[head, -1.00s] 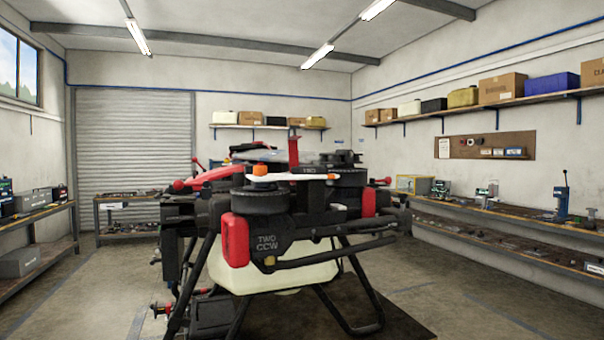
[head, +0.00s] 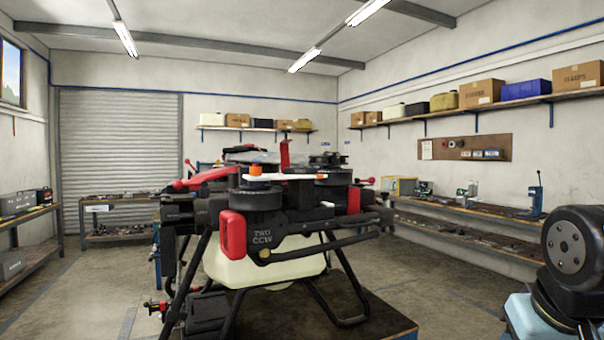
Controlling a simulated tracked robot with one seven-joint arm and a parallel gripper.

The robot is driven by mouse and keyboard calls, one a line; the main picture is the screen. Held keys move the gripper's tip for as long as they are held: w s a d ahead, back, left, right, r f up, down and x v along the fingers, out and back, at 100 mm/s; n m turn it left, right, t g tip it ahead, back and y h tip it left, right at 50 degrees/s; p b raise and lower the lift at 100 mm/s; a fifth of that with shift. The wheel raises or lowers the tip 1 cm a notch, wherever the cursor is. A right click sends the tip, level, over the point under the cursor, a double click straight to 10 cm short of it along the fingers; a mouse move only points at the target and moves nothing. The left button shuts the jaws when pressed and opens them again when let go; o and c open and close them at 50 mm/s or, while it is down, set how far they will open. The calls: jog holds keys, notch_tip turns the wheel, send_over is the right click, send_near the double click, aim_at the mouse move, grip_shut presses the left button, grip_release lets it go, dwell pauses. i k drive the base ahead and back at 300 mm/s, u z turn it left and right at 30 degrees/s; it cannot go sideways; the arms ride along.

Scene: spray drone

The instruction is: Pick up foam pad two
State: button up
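I cannot make out a foam pad marked two in the head view. The large black spray drone (head: 290,232) stands in the middle, with a pale tank (head: 262,268) under its body. Its near arm end carries a red cover (head: 232,234) and the label "TWO CCW". A black motor (head: 257,199) sits above that label, with an orange piece (head: 256,170) and a flat white piece (head: 300,177) on top. My gripper is out of view; only a dark joint of my arm shows at the lower right.
The drone's legs stand on a low dark platform (head: 375,312) with a blue edge. Benches with tools line the left (head: 40,212) and right (head: 470,240) walls. A shelf (head: 460,108) of boxes runs above the right bench. Floor is open left of the drone.

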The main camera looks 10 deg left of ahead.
aim_at(287, 170)
jog(key=u, duration=0.1)
jog(key=i, duration=1)
jog(key=z, duration=0.1)
